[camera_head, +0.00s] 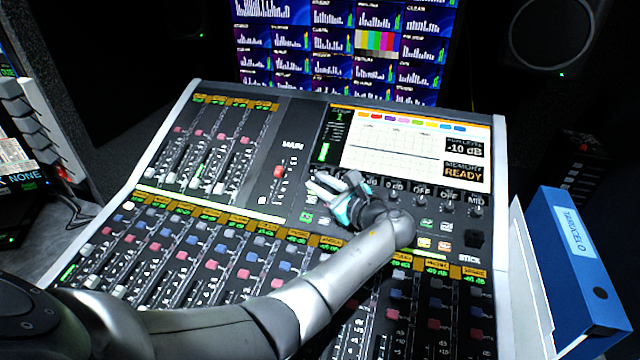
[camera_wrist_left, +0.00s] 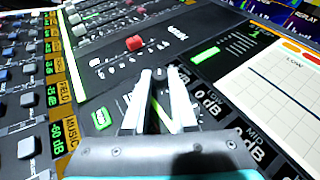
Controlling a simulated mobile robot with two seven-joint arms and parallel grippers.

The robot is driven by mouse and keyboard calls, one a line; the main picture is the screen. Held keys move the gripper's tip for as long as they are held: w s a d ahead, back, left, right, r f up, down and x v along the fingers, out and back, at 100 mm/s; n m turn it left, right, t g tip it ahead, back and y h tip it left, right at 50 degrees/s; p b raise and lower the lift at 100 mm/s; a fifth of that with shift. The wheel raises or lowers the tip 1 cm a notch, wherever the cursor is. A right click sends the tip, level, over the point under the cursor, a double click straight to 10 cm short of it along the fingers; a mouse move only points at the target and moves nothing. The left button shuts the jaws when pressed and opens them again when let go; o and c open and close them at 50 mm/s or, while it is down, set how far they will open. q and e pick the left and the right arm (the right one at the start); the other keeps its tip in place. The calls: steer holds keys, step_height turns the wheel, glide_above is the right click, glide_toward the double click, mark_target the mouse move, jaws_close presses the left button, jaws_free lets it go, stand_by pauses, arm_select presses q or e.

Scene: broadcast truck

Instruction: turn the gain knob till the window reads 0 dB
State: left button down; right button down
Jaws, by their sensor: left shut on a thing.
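The readout window (camera_head: 464,147) on the console's bright screen shows -10 dB in the head view. My left gripper (camera_head: 322,186) reaches over the console to the left end of the knob row below the screen. In the left wrist view its two pale fingers (camera_wrist_left: 160,76) point down at the panel, close together, with a dark gap between them. The gripper is shut on what I take to be the gain knob, which the fingers hide almost wholly. My right gripper is in neither view.
The mixing console (camera_head: 499,200) has several faders and lit buttons around the gripper. A red-capped main fader (camera_head: 280,172) stands just left of it. More knobs (camera_head: 448,198) run to its right. A blue binder (camera_head: 580,270) stands right of the console.

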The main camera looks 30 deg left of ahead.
arm_select(q)
steer(key=shift+r, duration=0.1)
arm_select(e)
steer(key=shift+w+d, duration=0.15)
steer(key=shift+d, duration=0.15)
arm_select(q)
steer(key=c, duration=0.7)
jaws_free()
steer(key=shift+a, duration=0.1)
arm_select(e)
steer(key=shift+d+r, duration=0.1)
